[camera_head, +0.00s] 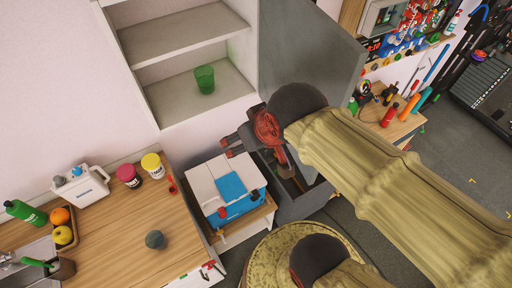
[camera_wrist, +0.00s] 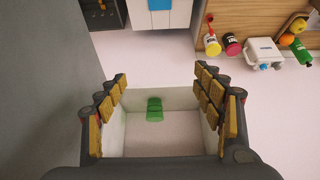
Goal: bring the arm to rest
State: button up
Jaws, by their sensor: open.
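My gripper (camera_head: 255,150) is in the middle of the head view, in front of the grey cabinet side and just right of the white-and-blue box. In the wrist view my gripper (camera_wrist: 162,88) has its two yellow-padded fingers spread wide with nothing between them. My arm reaches in from the lower right, its sleeve hiding part of the floor and bench. A green cup (camera_head: 204,79) stands upright on the lower shelf, apart from the gripper; it also shows beyond the fingers in the wrist view (camera_wrist: 154,109).
A white shelf unit (camera_head: 182,108) with a grey open door (camera_head: 310,50) stands close to the gripper. The white-and-blue box (camera_head: 226,188) is just left. A wooden counter (camera_head: 125,225) holds jars, fruit and bottles. A tool bench (camera_head: 400,125) is at right.

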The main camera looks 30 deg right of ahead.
jog(key=shift+s+g, duration=0.5)
jog(key=shift+s, duration=1.4)
